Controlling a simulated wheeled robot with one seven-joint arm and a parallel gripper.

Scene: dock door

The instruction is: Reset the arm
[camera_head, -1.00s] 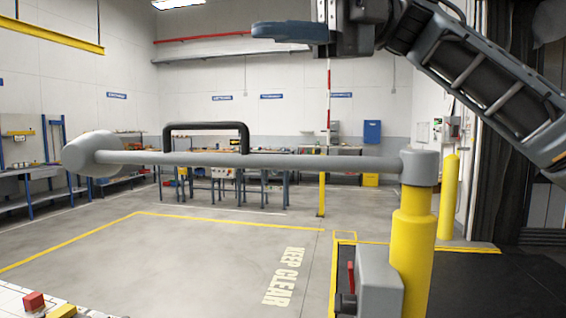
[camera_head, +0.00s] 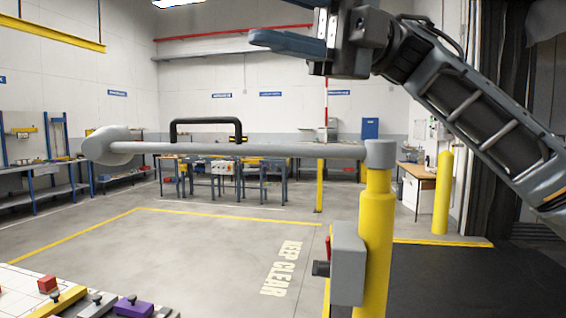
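My gripper (camera_head: 268,41) is at the top of the head view, at the end of my arm, which comes in from the right. Its blue-grey finger part points left, and nothing shows between the fingers. The fingers are seen from the side, so their gap is hidden. Below it, apart from it, a grey barrier arm (camera_head: 265,150) with a black handle (camera_head: 206,121) lies level. The barrier arm meets a yellow post (camera_head: 374,230) with a grey box (camera_head: 348,262) on its side.
A panel at lower left carries a red block (camera_head: 47,284), a yellow bar (camera_head: 58,303) and a purple block (camera_head: 133,307). A second yellow post (camera_head: 444,192) stands behind at right. Workbenches line the back wall. The marked floor (camera_head: 210,250) beyond the barrier is clear.

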